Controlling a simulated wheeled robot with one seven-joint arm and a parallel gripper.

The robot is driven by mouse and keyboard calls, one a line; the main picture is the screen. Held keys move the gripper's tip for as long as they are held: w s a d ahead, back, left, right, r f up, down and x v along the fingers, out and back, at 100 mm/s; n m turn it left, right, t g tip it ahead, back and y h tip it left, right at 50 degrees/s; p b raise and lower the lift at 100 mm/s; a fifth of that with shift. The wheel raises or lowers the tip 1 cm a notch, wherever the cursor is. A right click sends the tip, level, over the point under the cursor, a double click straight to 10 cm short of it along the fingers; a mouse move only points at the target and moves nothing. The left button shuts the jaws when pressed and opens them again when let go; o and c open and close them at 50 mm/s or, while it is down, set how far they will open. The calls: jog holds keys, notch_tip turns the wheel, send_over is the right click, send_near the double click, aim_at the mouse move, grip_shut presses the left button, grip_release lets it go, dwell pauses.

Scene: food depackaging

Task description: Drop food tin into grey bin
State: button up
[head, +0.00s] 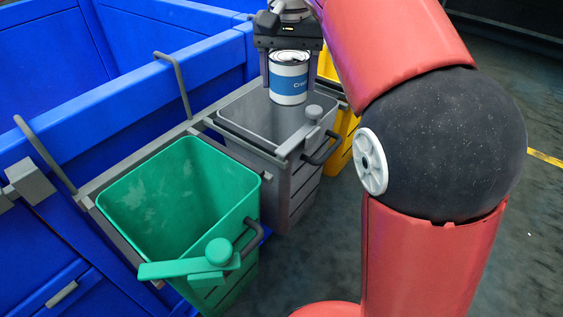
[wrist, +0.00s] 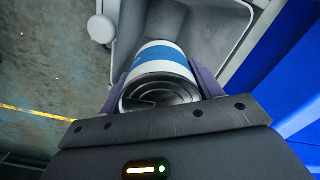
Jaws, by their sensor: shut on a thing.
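A food tin (head: 288,84), white and metal with a blue label band, is held upright between the fingers of my gripper (head: 290,75). In the head view the tin shows over the opening of the grey bin (head: 240,130), whose far rim it partly hides. In the wrist view the tin (wrist: 162,75) sits between the two purple-grey fingers of my gripper (wrist: 163,88), with its metal lid end towards the camera. The grey bin's interior (wrist: 205,30) shows beyond it.
A green bin (head: 180,195) stands at the near left and a yellow bin (head: 341,140) stands behind the grey one. Large blue containers (head: 100,120) line the left. A grey rail and hooked bars run along the bins. My red arm covers much of the right side.

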aim_at(288, 100)
jog(key=shift+f+b, duration=2.2)
jog(key=shift+f, duration=0.7)
jog(key=shift+r, duration=0.1)
jog(key=o, duration=1.3)
notch_tip(288, 100, up, 8)
jog(key=p, duration=0.2)
jog(key=shift+p, duration=0.3)
jog(key=shift+s, duration=0.1)
